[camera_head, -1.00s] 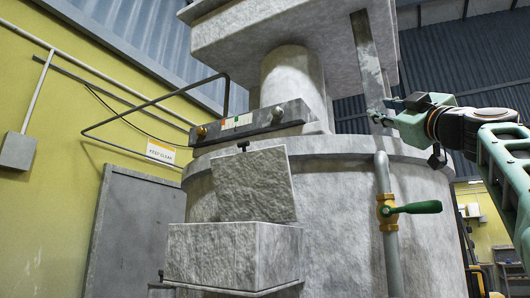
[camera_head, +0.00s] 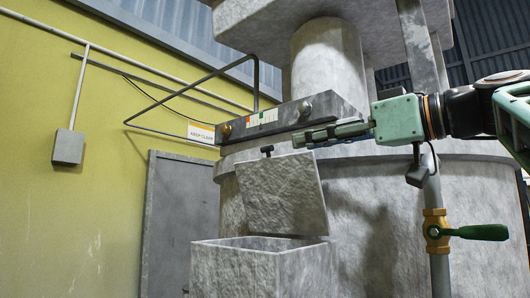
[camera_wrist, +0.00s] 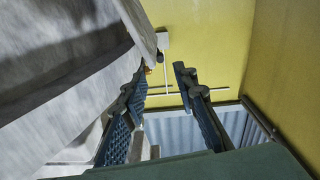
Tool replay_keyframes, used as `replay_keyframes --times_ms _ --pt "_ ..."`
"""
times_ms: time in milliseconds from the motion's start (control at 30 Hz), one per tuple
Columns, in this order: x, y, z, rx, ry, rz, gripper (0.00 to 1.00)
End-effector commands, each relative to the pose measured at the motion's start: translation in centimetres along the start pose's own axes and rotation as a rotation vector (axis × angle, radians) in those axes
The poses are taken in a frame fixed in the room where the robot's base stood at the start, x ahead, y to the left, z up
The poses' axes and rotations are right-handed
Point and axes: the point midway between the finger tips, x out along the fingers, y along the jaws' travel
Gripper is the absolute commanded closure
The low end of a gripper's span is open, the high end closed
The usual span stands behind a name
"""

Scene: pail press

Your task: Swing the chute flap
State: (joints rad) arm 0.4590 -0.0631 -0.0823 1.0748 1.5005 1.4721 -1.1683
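The chute flap (camera_head: 283,190) is a rough grey slab standing tilted above the back of an open-topped grey chute box (camera_head: 233,268). A small dark T-shaped handle (camera_head: 267,150) sticks up at the flap's top edge.
A dark panel with a coloured strip (camera_head: 262,118) and brass knob (camera_head: 225,131) sits just behind my gripper. A black bar frame (camera_head: 170,103) juts out left. A pipe with a green valve handle (camera_head: 483,232) stands at right. A yellow wall (camera_head: 50,200) is at left.

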Motion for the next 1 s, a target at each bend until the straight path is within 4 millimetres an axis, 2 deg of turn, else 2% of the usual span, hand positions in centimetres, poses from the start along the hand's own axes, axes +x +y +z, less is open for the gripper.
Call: replay_keyframes --times_ms 500,700,1000 --pt "8.7 0.0 -0.3 0.000 0.001 -0.003 0.73" --pt "10.1 0.0 -0.1 -0.002 0.001 0.001 0.73" --pt "10.3 0.0 0.0 -0.002 0.002 0.001 0.76"
